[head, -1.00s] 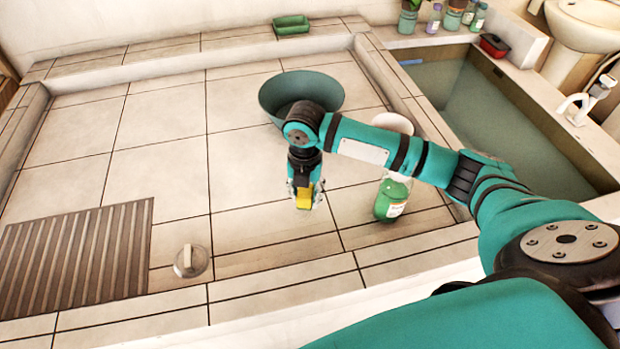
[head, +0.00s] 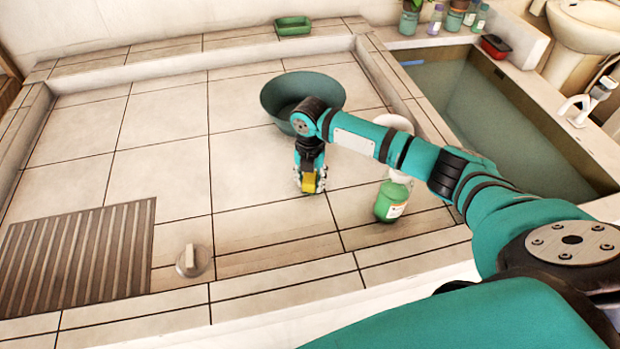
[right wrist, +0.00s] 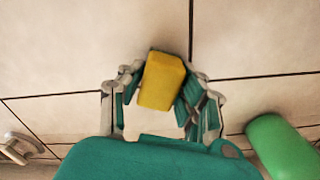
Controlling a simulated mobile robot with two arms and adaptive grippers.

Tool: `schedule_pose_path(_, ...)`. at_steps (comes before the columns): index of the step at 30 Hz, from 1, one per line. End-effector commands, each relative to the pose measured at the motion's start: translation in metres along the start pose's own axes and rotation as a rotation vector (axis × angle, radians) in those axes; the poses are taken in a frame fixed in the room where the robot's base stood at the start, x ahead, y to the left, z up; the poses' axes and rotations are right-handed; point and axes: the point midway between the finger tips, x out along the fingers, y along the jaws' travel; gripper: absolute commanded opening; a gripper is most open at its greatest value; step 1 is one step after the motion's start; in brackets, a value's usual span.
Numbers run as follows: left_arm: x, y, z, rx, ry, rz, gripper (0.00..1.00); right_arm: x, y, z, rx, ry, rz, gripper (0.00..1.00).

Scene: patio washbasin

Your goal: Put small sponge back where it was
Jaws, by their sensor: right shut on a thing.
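The small sponge (head: 309,184) is a yellow block held between the fingers of my right gripper (head: 311,188). In the right wrist view the sponge (right wrist: 162,81) sits between both fingers of the gripper (right wrist: 160,95), with pale tiles behind it. In the head view the gripper points down over the tiled surface, in front of the teal basin and left of the green bottle. I cannot tell how far the sponge is above the tiles. My left gripper is not in view.
A teal basin (head: 275,97) stands behind my right arm. A green bottle (head: 391,200) stands right of the gripper. A green dish (head: 293,26) sits on the back ledge. A red box (head: 495,46) lies by the sink trough. A round drain plug (head: 193,261) and grate (head: 75,258) are front left.

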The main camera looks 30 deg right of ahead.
Motion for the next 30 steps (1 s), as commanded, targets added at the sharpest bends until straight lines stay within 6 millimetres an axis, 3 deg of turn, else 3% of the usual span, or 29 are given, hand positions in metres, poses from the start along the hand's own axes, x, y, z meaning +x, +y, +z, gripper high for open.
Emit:
schedule_pose_path(4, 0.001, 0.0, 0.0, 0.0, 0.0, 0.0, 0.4, 0.003, 0.0, 0.0, 0.0, 0.0, -0.001, 0.08)
schedule_pose_path(5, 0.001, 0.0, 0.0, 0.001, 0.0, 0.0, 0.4, 0.004, 0.0, 0.0, 0.0, 0.0, -0.001, 0.35)
schedule_pose_path(10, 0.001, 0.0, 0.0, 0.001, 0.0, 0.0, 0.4, 0.003, 0.0, 0.0, 0.0, 0.0, 0.0, 0.57)
schedule_pose_path(21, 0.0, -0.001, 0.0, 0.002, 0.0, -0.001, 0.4, -0.005, 0.0, 0.001, 0.0, -0.001, 0.002, 0.57)
schedule_pose_path(30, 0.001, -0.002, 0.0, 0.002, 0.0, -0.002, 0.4, -0.063, 0.001, 0.001, -0.001, -0.004, 0.003, 0.57)
